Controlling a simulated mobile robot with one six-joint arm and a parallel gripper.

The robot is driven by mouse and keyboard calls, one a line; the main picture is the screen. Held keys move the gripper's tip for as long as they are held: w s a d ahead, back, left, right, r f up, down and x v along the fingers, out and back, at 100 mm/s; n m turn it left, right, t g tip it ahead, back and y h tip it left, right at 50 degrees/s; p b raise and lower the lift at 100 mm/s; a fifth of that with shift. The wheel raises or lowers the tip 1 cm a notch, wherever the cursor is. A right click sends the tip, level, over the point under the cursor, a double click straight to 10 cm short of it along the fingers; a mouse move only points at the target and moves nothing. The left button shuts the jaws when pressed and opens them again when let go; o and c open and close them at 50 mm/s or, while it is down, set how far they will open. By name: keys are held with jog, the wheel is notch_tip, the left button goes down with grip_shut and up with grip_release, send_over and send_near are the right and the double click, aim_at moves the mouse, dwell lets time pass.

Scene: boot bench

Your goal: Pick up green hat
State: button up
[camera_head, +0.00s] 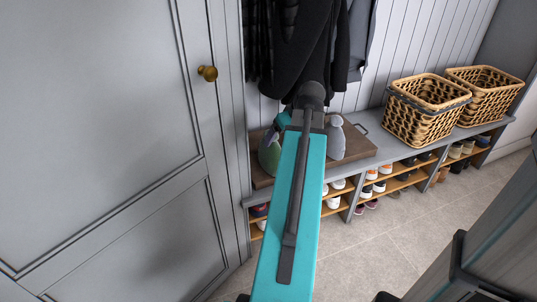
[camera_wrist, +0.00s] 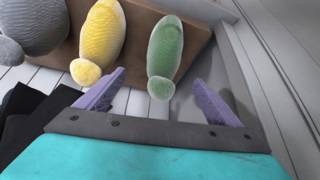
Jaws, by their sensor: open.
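The green hat (camera_wrist: 166,47) lies on a brown wooden tray (camera_wrist: 199,38) in the wrist view, with its round pom-pom toward my gripper. It also shows in the head view (camera_head: 268,157), partly covered by my arm. In the head view my arm hides most of the gripper.
A yellow hat (camera_wrist: 102,35) and a grey hat (camera_wrist: 36,25) lie beside the green one. The tray is on a grey bench (camera_head: 393,149) with shoes beneath. Dark coats (camera_head: 303,45) hang above. A grey cabinet (camera_head: 100,110) stands close on the left; two wicker baskets (camera_head: 425,112) (camera_head: 485,97) stand right.

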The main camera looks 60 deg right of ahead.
aim_at(277, 145)
jog(key=shift+w+f, duration=0.1)
jog(key=b+x, duration=0.2)
jog(key=x, duration=0.6)
jog(key=shift+w+f, duration=0.1)
jog(key=shift+f, duration=0.1)
jog(key=shift+a+b+x, duration=0.15)
jog(key=shift+b+x, duration=0.35)
jog(key=shift+x, duration=0.8)
jog(key=shift+a+b+x, duration=0.15)
jog(key=shift+b+x, duration=0.35)
jog(key=shift+x, duration=0.8)
jog(key=c, duration=1.1)
jog(key=shift+r, duration=0.1)
jog(key=shift+c, duration=0.2)
